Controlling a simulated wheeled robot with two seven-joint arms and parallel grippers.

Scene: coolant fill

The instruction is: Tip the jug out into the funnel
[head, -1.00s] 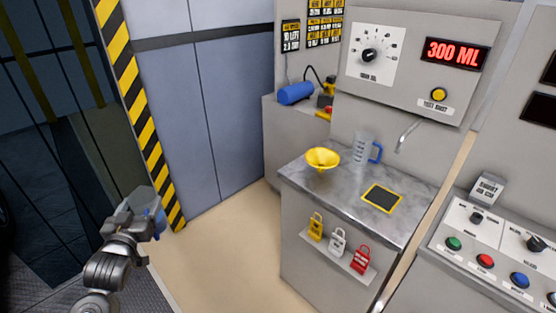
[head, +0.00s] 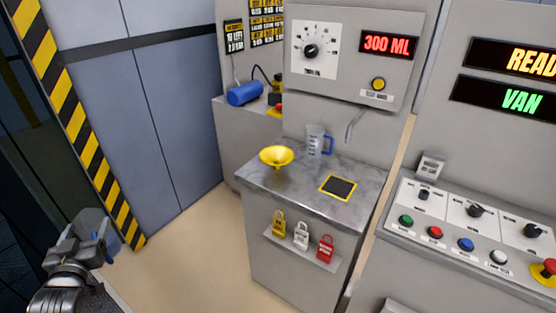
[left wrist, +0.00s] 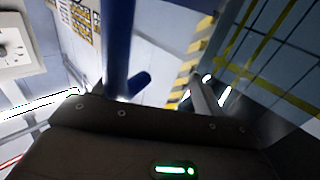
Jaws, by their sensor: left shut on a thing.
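My left gripper (head: 88,240) is at the lower left of the head view, well left of the counter. It is shut on a clear jug (head: 97,222), partly hidden behind the gripper. In the left wrist view the jug's blue handle (left wrist: 117,45) runs down between the fingers. The yellow funnel (head: 276,157) stands at the left end of the grey counter top, far from the held jug. What the held jug contains, and its exact tilt, I cannot tell. My right gripper is not in view.
A second clear jug with a blue handle (head: 316,140) stands on the counter (head: 310,178) behind the funnel, near a metal spout (head: 354,124). A black, yellow-edged pad (head: 338,187) lies in front. Padlocks hang on the counter front. The display (head: 388,44) reads 300 ML. Open floor (head: 190,255) lies left.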

